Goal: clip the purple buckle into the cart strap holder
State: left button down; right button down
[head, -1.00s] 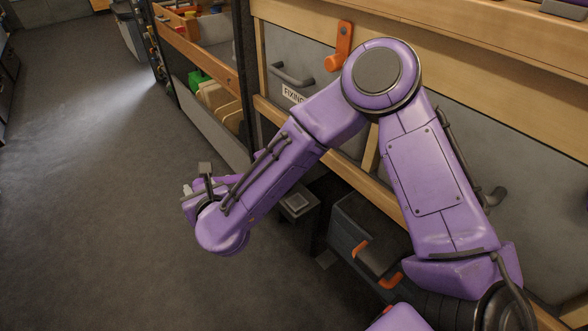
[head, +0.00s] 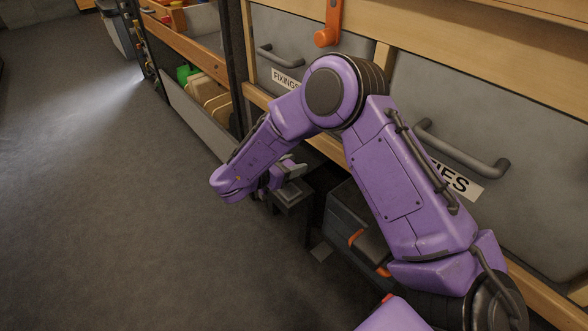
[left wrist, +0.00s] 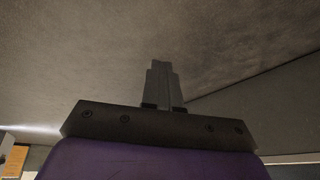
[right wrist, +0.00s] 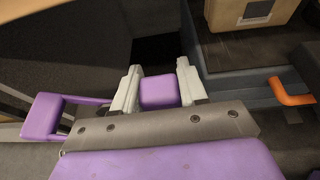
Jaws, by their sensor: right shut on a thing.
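My right gripper (right wrist: 157,88) is shut on a purple block, the purple buckle (right wrist: 160,92), with one pale finger on each side of it in the right wrist view. A purple open loop (right wrist: 42,118) sticks out to the left there; I cannot tell whether it belongs to the buckle. In the head view my right gripper (head: 282,172) is low beside the bench, partly hidden by its own wrist. My left gripper (left wrist: 165,80) shows only in the left wrist view, fingers together and empty. I cannot make out the cart strap holder for certain.
A dark grey post with a square top (head: 291,193) stands close under the right gripper. A dark case with orange latches (head: 358,240) is to its right. The bench has grey drawers (head: 310,45) and an orange hook (head: 328,30). Grey floor (head: 120,220) is clear at left.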

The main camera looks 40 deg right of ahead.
aim_at(293, 189)
jog(key=shift+s+d+m+g, duration=0.2)
jog(key=shift+m+g, duration=0.1)
jog(key=shift+g, duration=0.1)
pick_arm(q)
jog(key=shift+f, duration=0.1)
pick_arm(e)
jog(key=shift+f, duration=0.1)
